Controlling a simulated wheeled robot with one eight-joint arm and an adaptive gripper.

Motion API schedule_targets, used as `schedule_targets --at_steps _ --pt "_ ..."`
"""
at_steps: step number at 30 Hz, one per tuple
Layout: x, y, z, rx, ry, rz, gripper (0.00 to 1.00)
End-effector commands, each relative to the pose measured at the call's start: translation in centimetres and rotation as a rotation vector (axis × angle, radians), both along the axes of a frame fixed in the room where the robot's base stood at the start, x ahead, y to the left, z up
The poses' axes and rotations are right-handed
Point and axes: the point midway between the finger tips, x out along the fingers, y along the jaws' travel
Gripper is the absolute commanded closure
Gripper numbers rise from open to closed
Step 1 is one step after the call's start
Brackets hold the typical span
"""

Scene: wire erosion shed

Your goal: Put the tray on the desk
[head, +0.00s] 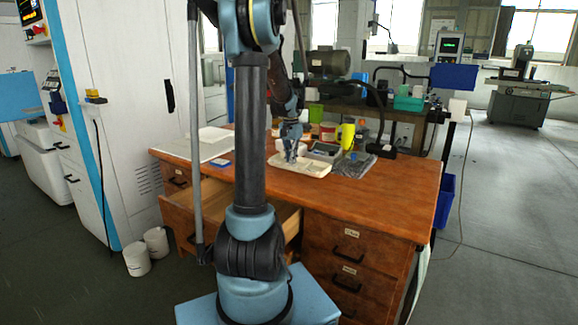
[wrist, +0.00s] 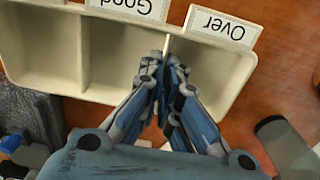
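The tray (head: 315,169) is cream-white, with compartments. In the head view it is level at the desktop's middle and looks to rest on the wooden desk (head: 400,185), though any small gap under it cannot be seen. In the wrist view the tray (wrist: 90,62) shows upside-down labels "Good" and "Over". My gripper (wrist: 163,75) has its fingers nearly together on the thin divider between those two compartments. It looks shut on that divider; the fingers hide its near part. My gripper (head: 290,158) also shows over the tray in the head view.
A grey device (head: 325,150), a yellow cup (head: 347,136) and a dark bag (head: 355,165) stand close behind and right of the tray. White sheets (head: 207,142) lie at left. A desk drawer (head: 262,222) is pulled open. The desk's right side is clear.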

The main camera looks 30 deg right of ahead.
Motion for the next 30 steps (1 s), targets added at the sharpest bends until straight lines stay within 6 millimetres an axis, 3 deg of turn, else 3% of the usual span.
schedule_targets --at_steps 6,16,19,30 --pt "0.0 -0.1 -2.4 0.000 0.000 -0.001 1.00" --pt "0.0 -0.1 -2.7 0.000 0.000 -0.002 1.00" --pt "0.0 -0.1 -2.6 0.000 0.000 -0.001 0.75" --pt "0.0 -0.1 -2.5 0.000 0.000 -0.001 0.75"
